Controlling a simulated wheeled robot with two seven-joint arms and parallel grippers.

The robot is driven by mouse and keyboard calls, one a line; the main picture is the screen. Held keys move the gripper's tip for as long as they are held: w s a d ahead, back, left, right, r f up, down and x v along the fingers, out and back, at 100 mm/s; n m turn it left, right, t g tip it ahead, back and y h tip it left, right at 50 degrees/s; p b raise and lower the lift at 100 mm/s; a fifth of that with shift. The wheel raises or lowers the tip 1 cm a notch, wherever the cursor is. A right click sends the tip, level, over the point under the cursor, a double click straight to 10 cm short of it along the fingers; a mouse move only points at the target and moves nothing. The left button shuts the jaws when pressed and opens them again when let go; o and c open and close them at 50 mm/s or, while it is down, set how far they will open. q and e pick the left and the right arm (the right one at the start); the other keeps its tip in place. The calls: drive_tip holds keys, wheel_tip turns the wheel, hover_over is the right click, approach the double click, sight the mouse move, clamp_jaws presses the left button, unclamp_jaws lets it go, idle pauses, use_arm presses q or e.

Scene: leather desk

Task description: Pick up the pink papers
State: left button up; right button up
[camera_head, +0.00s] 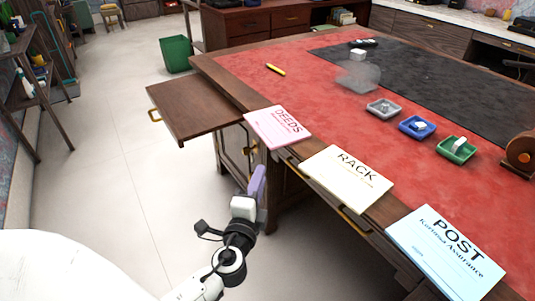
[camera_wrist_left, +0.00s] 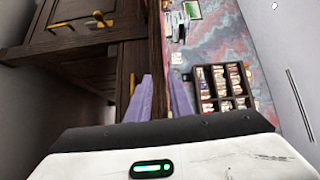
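The pink papers (camera_head: 277,127), marked "DEEDS", lie flat at the near left corner of the desk, along its front edge. My left gripper (camera_head: 257,184) has purple fingers and is in front of the desk, below and to the left of the pink papers in the picture, apart from them. In the left wrist view the two fingers (camera_wrist_left: 162,98) stand apart with nothing between them. My right gripper is in neither view.
Cream "RACK" papers (camera_head: 347,178) and blue "POST" papers (camera_head: 445,250) lie along the same desk edge. A pulled-out wooden leaf (camera_head: 195,106) juts out left. Grey (camera_head: 383,108), blue (camera_head: 417,127) and green (camera_head: 456,150) trays sit farther back.

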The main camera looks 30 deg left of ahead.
sight(268, 146)
use_arm(q)
drive_tip(key=x, duration=1)
drive_tip(key=shift+a+r, duration=0.2)
drive_tip(key=shift+r, duration=0.35)
drive_tip(key=shift+w, duration=0.1)
drive_tip(key=shift+c, duration=0.6)
clamp_jaws()
drive_tip(key=shift+r, duration=0.15)
